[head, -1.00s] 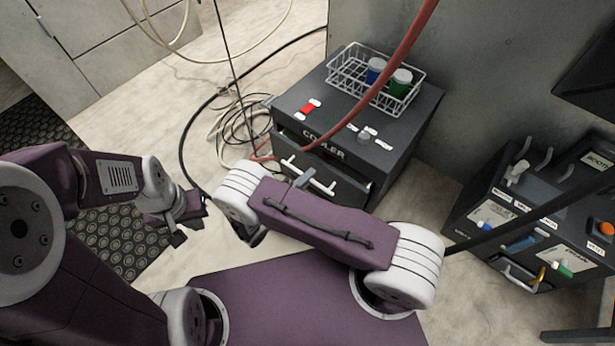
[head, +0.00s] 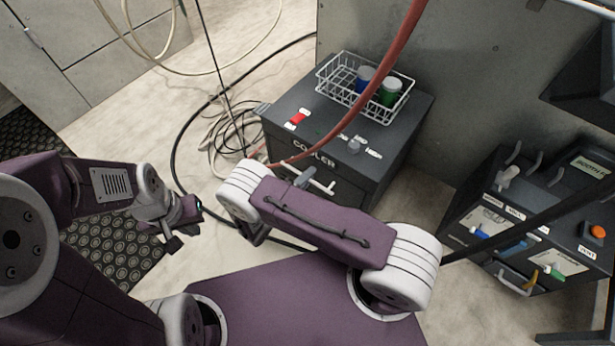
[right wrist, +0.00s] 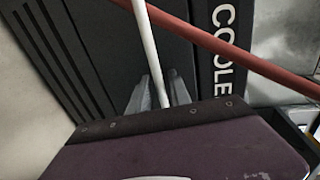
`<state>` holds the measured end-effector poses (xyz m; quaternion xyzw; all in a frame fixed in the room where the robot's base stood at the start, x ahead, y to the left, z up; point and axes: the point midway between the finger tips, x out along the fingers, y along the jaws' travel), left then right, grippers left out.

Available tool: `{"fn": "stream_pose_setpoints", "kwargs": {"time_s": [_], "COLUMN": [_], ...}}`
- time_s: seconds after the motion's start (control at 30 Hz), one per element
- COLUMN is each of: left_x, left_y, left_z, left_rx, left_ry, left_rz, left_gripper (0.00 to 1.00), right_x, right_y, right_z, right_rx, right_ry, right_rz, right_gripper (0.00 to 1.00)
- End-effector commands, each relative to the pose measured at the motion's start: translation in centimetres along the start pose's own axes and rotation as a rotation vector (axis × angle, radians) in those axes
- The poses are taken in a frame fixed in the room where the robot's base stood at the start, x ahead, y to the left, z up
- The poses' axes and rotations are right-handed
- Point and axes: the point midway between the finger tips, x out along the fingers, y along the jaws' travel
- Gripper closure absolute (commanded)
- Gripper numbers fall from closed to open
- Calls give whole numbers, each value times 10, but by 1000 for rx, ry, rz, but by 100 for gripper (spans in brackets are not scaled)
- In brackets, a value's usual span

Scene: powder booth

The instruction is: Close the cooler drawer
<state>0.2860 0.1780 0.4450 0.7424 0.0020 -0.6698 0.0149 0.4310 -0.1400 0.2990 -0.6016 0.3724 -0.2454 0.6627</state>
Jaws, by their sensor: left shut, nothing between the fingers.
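The dark cooler (head: 345,130) stands on the floor at centre, with its COOLER label on the front; the label also shows in the right wrist view (right wrist: 222,50). The drawer's white handle (head: 322,186) sticks out of the front and is partly hidden by my right arm. Any remaining gap at the drawer is hard to see. My right gripper (head: 304,178) is at the handle. In the right wrist view, the white bar runs between its fingers (right wrist: 160,92); whether they grip it is unclear. My left gripper (head: 187,228) is shut and empty, left of the cooler.
A white wire basket (head: 366,100) with a blue and a green jar stands on the cooler. A red hose (head: 385,75) hangs across it. Cables (head: 225,140) lie on the floor to the left. A dark control cabinet (head: 530,225) stands at right.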

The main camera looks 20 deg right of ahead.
Motion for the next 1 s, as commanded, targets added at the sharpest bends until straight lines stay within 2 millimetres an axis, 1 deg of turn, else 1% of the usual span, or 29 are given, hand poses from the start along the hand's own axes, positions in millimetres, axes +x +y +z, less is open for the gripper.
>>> {"fn": "stream_pose_setpoints", "kwargs": {"time_s": [0.07,0.13,0.3,0.4,0.5,0.63,1.0], "left_x": [-3,-10,-30,-36,-38,-39,-38], "left_y": [0,0,1,1,1,1,1], "left_z": [0,-1,-3,-4,-4,-4,-4], "left_rx": [0,0,0,0,0,0,0], "left_ry": [0,0,0,0,0,0,0], "left_rz": [0,0,0,0,0,0,0], "left_gripper": [100,100,100,100,100,100,100], "right_x": [-3,-14,-53,-72,-85,-91,-90], "right_y": [-3,-6,-6,-4,-2,0,0], "right_z": [1,1,1,1,0,0,0], "right_rx": [1,1,0,0,-1,0,-1], "right_ry": [-2,-4,-6,-4,-2,1,1], "right_rz": [-5,-4,-2,0,0,0,0], "right_gripper": [68,68,68,68,68,68,68]}}
